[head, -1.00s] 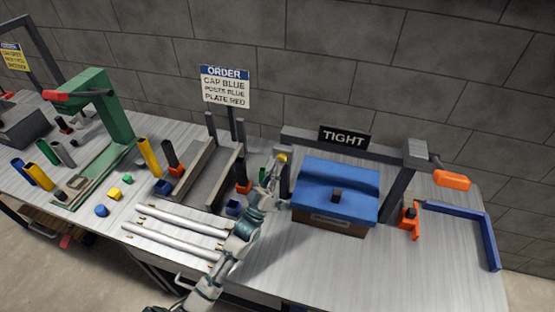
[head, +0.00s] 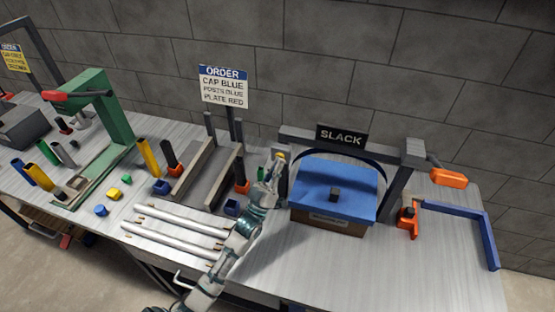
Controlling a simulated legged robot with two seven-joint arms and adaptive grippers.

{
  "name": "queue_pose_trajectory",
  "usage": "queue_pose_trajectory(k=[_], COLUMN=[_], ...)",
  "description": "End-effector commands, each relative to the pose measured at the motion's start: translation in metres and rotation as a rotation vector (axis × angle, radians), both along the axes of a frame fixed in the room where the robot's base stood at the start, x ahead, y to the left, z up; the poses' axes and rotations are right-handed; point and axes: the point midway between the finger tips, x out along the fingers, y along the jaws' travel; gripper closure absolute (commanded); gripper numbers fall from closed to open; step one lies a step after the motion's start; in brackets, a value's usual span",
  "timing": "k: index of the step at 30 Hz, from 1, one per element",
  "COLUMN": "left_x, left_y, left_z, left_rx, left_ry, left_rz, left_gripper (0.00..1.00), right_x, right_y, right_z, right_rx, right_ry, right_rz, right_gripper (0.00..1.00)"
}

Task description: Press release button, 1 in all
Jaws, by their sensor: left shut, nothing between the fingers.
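The release button (head: 281,155) is a small yellow piece on the dark left post of the frame around the blue-lidded box. My left gripper (head: 273,168) is shut and empty, with its tips just in front of and below the button. I cannot tell whether they touch it. The sign (head: 342,136) on the crossbar reads SLACK. A dark strap (head: 345,155) bows up in a loose arc above the blue lid (head: 335,187) of the box. My right gripper is not in view.
An orange-handled lever (head: 449,178) sticks out at the frame's right. A blue angled bar (head: 470,218) lies on the right of the bench. White rods (head: 180,230) lie left of my arm. A green press (head: 105,120) stands further left. The bench front right is clear.

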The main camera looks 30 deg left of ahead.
Motion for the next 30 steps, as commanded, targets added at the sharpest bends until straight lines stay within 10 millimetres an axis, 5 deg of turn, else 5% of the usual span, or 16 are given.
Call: queue_pose_trajectory(k=[30], left_x=[-0.019], left_y=[0.01], left_z=[-0.004], left_rx=[-0.001], left_ry=[0.0], left_rz=[0.0], left_gripper=[1.0], right_x=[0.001], right_y=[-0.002], right_z=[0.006], right_rx=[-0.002], right_ry=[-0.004], right_rz=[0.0], right_gripper=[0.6])
